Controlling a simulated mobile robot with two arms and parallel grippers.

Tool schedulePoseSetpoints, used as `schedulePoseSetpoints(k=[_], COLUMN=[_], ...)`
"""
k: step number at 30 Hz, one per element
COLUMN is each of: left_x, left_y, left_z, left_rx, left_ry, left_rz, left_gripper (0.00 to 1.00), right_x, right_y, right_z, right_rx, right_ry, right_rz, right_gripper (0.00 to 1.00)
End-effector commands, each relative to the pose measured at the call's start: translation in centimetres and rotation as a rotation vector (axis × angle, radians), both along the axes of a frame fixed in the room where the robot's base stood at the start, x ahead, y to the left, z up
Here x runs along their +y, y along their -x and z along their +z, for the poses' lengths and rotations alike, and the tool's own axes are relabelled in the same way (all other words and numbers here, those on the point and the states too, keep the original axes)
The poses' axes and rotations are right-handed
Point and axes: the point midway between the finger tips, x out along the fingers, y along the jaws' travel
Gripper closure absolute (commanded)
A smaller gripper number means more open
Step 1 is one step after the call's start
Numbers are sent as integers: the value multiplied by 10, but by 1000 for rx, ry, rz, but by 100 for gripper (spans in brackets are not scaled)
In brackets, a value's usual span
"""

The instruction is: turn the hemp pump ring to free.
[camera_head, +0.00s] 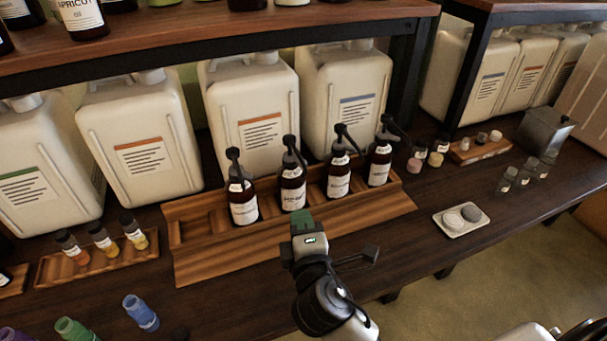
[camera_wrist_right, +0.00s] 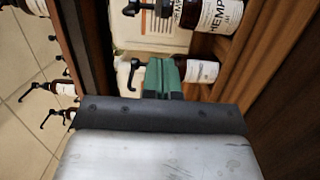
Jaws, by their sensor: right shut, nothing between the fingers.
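Several brown pump bottles with black pump heads stand in a row in a wooden rack (camera_head: 290,243). Their labels are too small to read in the head view, so I cannot tell there which is hemp. In the right wrist view the hemp bottle (camera_wrist_right: 219,14) lies at the top edge, its label reading HEMP, partly cut off. Its black pump ring (camera_wrist_right: 163,9) shows at the top. My right gripper (camera_head: 302,222), with green fingertips, is shut and empty in front of the rack. In the wrist view its fingertips (camera_wrist_right: 164,74) cover part of another pump bottle (camera_wrist_right: 201,71).
Large white canisters (camera_head: 250,110) stand behind the rack under a wooden shelf (camera_head: 200,40). Small vials in a tray (camera_head: 95,258) are at left, and a blue vial (camera_head: 141,312) is in front. A white dish (camera_head: 461,220) sits at right. Dark counter is bare between rack and dish.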

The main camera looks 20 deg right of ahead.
Motion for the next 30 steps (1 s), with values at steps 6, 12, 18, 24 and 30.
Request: schedulePoseSetpoints(k=[6, 12, 18, 24, 30], left_x=[0, 0, -1, -1, -1], left_y=[0, 0, 0, 0, 0], left_z=[6, 11, 16, 19, 19], left_rx=[0, 0, 0, 0, 0], left_ry=[0, 0, 1, 1, 1], left_rz=[0, 0, 0, 0, 0], left_gripper=[57, 57, 57, 57, 57], right_x=[-5, -11, -29, -43, -46], right_y=[-34, -78, -106, -117, -119], right_z=[3, 3, 2, 1, 0], right_rx=[-3, -2, 0, 1, 0], right_ry=[1, 1, 2, 0, -2], right_rz=[-2, -2, -3, -1, -1], right_gripper=[100, 100, 100, 100, 100])
